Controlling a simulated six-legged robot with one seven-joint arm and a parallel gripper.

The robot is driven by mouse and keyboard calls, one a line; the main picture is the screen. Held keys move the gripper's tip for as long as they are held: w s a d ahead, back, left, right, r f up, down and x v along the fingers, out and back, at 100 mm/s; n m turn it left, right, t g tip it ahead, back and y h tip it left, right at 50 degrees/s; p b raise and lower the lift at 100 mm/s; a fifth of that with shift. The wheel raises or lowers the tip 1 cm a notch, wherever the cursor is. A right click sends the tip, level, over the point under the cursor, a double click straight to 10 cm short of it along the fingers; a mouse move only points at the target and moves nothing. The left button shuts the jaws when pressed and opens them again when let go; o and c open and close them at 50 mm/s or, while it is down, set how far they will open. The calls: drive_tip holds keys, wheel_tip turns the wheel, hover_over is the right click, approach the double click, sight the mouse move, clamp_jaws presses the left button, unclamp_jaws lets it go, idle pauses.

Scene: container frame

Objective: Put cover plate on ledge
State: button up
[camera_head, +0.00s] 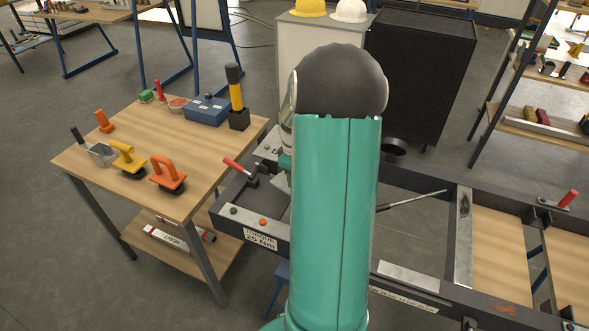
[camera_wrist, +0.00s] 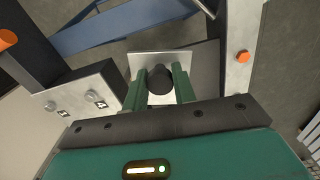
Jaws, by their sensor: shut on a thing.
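In the wrist view, my gripper (camera_wrist: 160,76) has its two green fingers shut on the dark round knob of a pale metal cover plate (camera_wrist: 140,63). The plate lies beyond the fingertips, over the opening of a dark frame. A darker grey flat surface (camera_wrist: 207,62) shows beside and below the plate; it may be the ledge. I cannot tell whether the plate touches it. In the head view, my green arm hides most of the gripper and plate. The dark frame (camera_head: 226,214) shows there, with a torque label on its front.
A red-handled clamp (camera_head: 236,167) stands on the frame near the gripper. An orange button (camera_wrist: 243,57) sits on a frame strip to the right in the wrist view. A wooden table (camera_head: 105,193) with handled tools and a blue box (camera_head: 207,110) stands left. A black cabinet (camera_head: 420,75) stands behind.

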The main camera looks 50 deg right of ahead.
sight(280, 179)
drive_tip(key=shift+f, duration=2.4)
drive_tip(key=shift+w+a+f, duration=0.1)
drive_tip(key=shift+w+a, duration=0.1)
drive_tip(key=shift+w, duration=0.55)
drive_tip(key=shift+w+a+f, duration=0.1)
drive_tip(key=shift+w+a, duration=0.15)
drive_tip(key=shift+w, duration=0.55)
drive_tip(key=shift+w+a, duration=0.2)
drive_tip(key=shift+w, duration=0.55)
drive_tip(key=shift+f, duration=0.65)
drive_tip(key=shift+f, duration=0.3)
drive_tip(key=o, duration=1)
drive_tip(key=shift+c, duration=0.2)
wheel_tip(280, 179, up, 14)
drive_tip(key=shift+f, duration=0.1)
